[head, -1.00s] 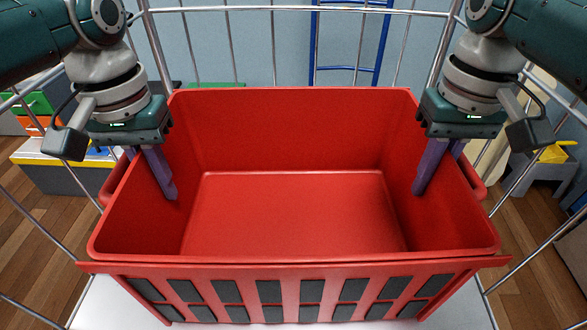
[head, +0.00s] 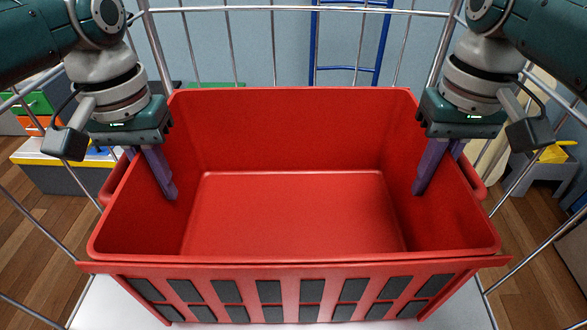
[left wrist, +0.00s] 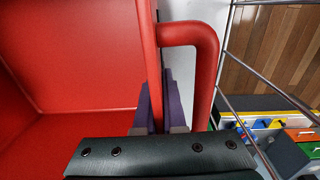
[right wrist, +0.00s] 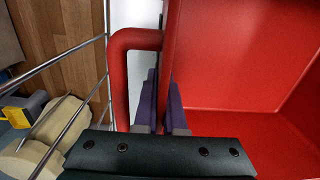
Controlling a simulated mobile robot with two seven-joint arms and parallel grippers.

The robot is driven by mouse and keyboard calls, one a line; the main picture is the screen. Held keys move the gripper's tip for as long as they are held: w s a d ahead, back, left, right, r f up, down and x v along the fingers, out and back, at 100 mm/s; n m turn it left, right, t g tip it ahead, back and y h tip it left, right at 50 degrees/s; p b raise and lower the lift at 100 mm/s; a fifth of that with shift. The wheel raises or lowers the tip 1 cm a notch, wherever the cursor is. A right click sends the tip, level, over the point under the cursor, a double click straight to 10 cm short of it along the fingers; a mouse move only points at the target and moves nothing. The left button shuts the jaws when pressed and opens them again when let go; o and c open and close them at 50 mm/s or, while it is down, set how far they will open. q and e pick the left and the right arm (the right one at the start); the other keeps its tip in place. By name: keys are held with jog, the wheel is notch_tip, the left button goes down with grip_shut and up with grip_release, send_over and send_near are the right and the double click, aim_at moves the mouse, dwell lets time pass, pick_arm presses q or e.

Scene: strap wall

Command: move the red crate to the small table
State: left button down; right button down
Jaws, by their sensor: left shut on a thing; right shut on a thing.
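The red crate (head: 295,215) is empty and fills the middle of the head view. It stands level above a white surface (head: 95,308); I cannot tell whether it touches it. My left gripper (head: 152,172) is shut on the crate's left side wall, one purple finger inside and one outside. My right gripper (head: 437,167) is shut on the right side wall the same way. In the left wrist view the fingers (left wrist: 158,108) straddle the wall beside a red handle (left wrist: 205,65). The right wrist view shows the same at the other handle (right wrist: 122,85). No small table is clearly identifiable.
Thin metal bars (head: 230,48) surround the crate at the back and sides. A blue ladder-like frame (head: 347,70) stands behind. A low unit with a yellow edge (head: 60,160) is at the left, and a grey stand with a yellow item (head: 556,153) at the right.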

jog(key=shift+r, duration=0.1)
notch_tip(320, 180, up, 5)
jog(key=p, duration=0.5)
dwell(0.7)
